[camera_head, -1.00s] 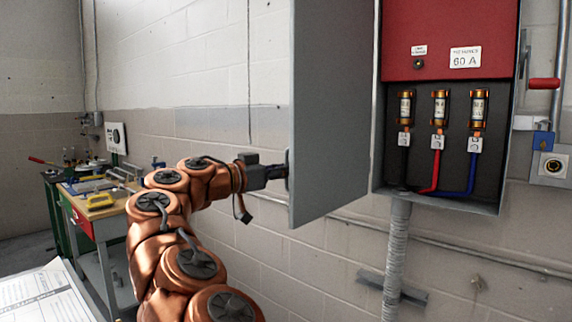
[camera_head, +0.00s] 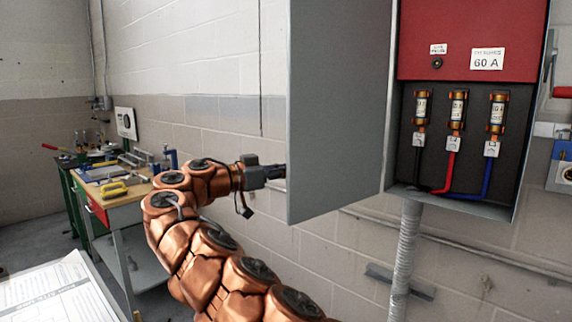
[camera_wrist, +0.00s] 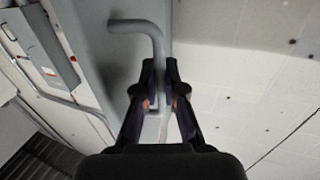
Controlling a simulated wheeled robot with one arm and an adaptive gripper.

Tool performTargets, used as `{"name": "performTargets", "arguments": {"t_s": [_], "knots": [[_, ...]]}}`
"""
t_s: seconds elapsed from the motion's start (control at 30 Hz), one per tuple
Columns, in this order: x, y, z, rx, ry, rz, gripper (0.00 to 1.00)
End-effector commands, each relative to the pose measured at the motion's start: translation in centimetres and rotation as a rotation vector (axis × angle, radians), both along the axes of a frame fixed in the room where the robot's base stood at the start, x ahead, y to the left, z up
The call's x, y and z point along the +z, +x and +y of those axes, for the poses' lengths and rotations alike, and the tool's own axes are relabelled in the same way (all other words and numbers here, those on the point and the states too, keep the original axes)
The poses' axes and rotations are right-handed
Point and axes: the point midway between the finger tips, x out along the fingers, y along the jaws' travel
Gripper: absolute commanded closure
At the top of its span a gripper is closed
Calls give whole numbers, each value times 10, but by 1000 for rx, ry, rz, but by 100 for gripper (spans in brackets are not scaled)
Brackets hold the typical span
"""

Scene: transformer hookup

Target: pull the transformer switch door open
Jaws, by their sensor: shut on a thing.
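The grey switch door (camera_head: 335,110) stands swung open on the left of the switch box (camera_head: 462,190). Inside the box are a red panel (camera_head: 470,25) and several fuses with black, red and blue cables. My gripper (camera_head: 278,172) is at the door's outer face near its free edge, its fingertips hidden behind the door in the head view. In the wrist view, my gripper (camera_wrist: 160,75) is shut on the grey door handle (camera_wrist: 138,27), a bent bar on the door's outer face, with its two fingers either side of the bar's lower leg.
A workbench (camera_head: 125,187) with tools stands at the left against the wall. A paper sheet (camera_head: 50,295) lies at the lower left. A grey conduit (camera_head: 407,250) runs down below the box. The block wall is behind the door.

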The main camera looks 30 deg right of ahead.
Motion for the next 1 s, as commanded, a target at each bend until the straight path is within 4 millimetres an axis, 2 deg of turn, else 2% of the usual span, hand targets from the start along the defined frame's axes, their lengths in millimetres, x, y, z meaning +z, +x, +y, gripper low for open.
{"name": "performTargets", "arguments": {"t_s": [0.87,0.9,1.0], "knots": [[1,2,-6,-38,-1,0,100],[1,2,-6,-38,-1,0,87],[1,2,-6,-37,-1,0,80]]}}
